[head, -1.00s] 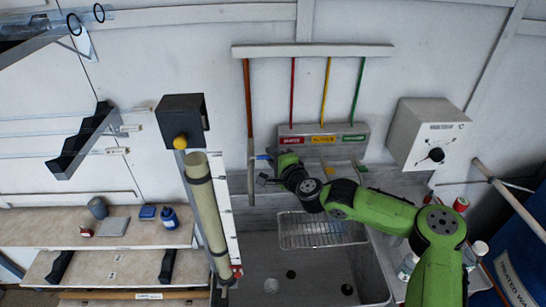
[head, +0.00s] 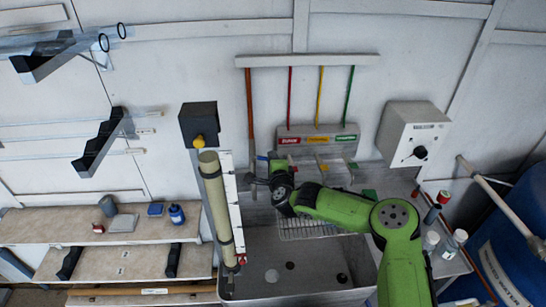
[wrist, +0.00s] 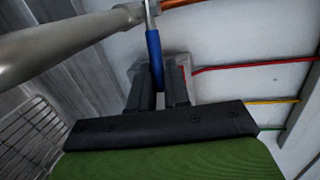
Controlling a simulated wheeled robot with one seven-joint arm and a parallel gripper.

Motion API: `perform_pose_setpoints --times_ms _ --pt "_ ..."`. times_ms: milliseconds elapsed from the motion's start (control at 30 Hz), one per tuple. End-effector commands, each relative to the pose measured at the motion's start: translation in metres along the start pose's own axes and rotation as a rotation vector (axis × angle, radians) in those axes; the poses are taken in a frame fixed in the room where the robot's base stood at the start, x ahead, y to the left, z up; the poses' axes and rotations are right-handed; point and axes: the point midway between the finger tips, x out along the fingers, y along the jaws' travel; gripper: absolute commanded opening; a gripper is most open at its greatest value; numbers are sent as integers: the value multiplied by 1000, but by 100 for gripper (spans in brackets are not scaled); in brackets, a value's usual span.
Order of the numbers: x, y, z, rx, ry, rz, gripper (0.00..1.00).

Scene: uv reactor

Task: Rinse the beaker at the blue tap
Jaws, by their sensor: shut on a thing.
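The blue tap lever (wrist: 154,55) is between the two dark fingers of my gripper (wrist: 160,88) in the wrist view, and the fingers are shut on it. In the head view a bit of the blue lever (head: 262,157) shows beside my gripper (head: 262,181), at the back of the sink. The grey tap pipe (wrist: 65,42) crosses the upper left of the wrist view. A pale round shape (head: 271,276) on the sink floor may be the beaker, but I cannot tell. Whether water runs is not visible.
The grey sink (head: 252,288) has a wire rack (head: 300,231) at its back, under my arm. A tall tan tube (head: 214,200) stands left of it. Bottles (head: 455,242) and a blue drum (head: 505,250) are at the right. A wall box (head: 412,132) hangs above.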

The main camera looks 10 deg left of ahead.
Motion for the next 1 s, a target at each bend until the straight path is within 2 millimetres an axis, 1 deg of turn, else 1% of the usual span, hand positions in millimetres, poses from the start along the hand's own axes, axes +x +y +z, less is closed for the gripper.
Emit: perform_pose_setpoints --times_ms 33,200,233,367,633,733,767,867,1000 --pt "1 -4 0 4 3 -10 0" --pt "1 -4 0 5 2 -13 0" --pt "1 -5 0 6 2 -13 19" --pt "1 -4 0 5 0 -11 39" --pt "0 -3 1 4 -2 -8 39" --pt "-8 -4 1 2 -3 -6 39" --pt "-13 -5 1 2 -4 -5 39" --pt "-35 -8 1 2 -6 -4 39" --pt "-74 -10 2 2 -6 -4 39"
